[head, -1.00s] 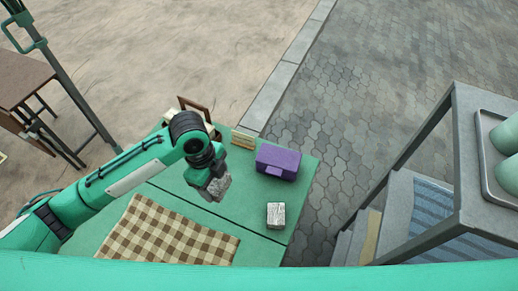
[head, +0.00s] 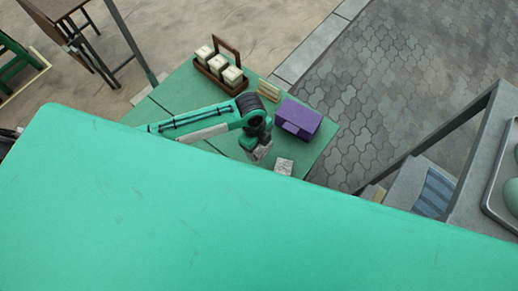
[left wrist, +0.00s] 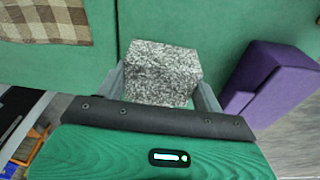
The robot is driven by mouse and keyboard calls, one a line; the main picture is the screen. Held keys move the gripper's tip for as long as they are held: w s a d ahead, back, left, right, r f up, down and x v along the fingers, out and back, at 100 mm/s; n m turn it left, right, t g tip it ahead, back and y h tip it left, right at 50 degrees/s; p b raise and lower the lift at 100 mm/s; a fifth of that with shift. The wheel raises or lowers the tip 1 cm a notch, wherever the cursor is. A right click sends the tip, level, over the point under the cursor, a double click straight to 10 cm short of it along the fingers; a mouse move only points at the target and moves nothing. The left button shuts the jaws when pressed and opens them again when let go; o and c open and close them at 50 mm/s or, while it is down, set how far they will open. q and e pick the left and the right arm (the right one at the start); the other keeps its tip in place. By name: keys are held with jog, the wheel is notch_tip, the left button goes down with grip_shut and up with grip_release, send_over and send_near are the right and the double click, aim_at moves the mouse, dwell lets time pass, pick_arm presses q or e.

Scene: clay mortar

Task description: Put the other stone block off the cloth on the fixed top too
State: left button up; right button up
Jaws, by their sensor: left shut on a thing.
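My left gripper (head: 257,151) is shut on a speckled grey stone block (left wrist: 160,72), which sits between its fingers in the left wrist view. In the head view the held block (head: 262,152) is over the green table top (head: 235,142), beside the purple box. I cannot tell whether it touches the top. The other stone block (head: 284,167) lies on the top, to the right of and nearer than my gripper. The brown checked cloth (left wrist: 50,20) shows at the upper left of the left wrist view, apart from the held block; it is hidden in the head view. My right gripper is not in view.
A purple box (head: 299,119) stands near the right edge. A wooden caddy with light jars (head: 219,68) and a small cream-coloured thing (head: 268,91) are at the back. Grey shelving (head: 462,160) stands at right. A broad teal surface hides the near half of the head view.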

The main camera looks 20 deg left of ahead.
aim_at(259, 152)
pick_arm(q)
jog(key=shift+f, duration=2.6)
jog(key=shift+f, duration=0.15)
jog(key=o, duration=1.3)
jog(key=r, duration=0.4)
jog(key=a+r, duration=0.1)
jog(key=r, duration=0.7)
jog(key=shift+w+a+r+b, duration=0.1)
jog(key=shift+w+a+b, duration=0.2)
jog(key=shift+a+b, duration=0.1)
